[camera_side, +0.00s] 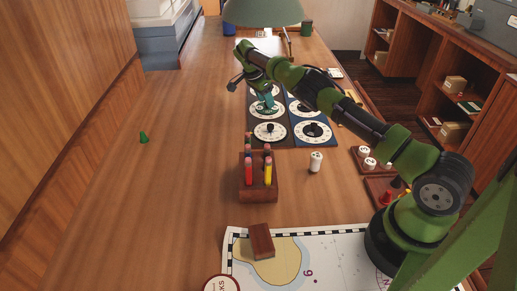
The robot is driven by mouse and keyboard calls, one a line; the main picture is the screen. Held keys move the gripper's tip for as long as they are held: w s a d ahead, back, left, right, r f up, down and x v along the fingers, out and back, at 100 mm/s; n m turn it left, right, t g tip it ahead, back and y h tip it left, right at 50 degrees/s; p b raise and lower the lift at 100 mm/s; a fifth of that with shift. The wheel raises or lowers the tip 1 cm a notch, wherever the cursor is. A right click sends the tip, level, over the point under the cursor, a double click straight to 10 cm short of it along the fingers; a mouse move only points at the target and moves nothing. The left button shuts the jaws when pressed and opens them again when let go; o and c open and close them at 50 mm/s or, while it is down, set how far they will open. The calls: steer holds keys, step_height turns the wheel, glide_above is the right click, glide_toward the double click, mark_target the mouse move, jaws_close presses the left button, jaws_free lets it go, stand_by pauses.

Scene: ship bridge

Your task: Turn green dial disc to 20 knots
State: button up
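Two dark dial panels with several round white dials lie on the table past the pen block; a left-column dial (270,131) and a right-column dial (312,130) at the near end show black knobs. My gripper (267,104) points down over the middle dial of the left column (255,110). Teal-green parts show at its tip; I cannot tell whether they are fingers or a green disc. Finger gap and contact are too small to make out. Dial markings are unreadable, and my arm hides part of the far dials.
A wooden block with pens (258,187) stands in front of the panels, with a white cylinder (316,162) to its right. A chart (330,255) carries a brown block (261,240). A green lamp (262,12) overhangs the back. The left tabletop is clear except for a small green cone (143,138).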

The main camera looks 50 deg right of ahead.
steer(key=shift+o, duration=0.3)
step_height(320, 180, up, 3)
steer(key=shift+r, duration=0.35)
steer(key=shift+s+a+r, duration=0.2)
steer(key=shift+s+a, duration=0.65)
steer(key=shift+s, duration=1.65)
steer(key=shift+s+a+r, duration=0.25)
steer(key=shift+s+a, duration=0.65)
steer(key=shift+s, duration=1.65)
steer(key=shift+s+a+r, duration=0.2)
steer(key=shift+s+a, duration=0.65)
steer(key=shift+s, duration=1.65)
steer(key=shift+d, duration=0.15)
steer(key=d+m+y, duration=0.1)
steer(key=d, duration=0.3)
steer(key=w+r+n+t+y, duration=0.2)
steer(key=w+r+n+t, duration=0.5)
steer(key=n, duration=1.2)
steer(key=shift+g, duration=0.9)
steer(key=x, duration=0.4)
steer(key=w+x, duration=0.1)
steer(key=x, duration=0.4)
steer(key=w+x, duration=0.1)
steer(key=x, duration=0.3)
steer(key=shift+w+d, duration=0.15)
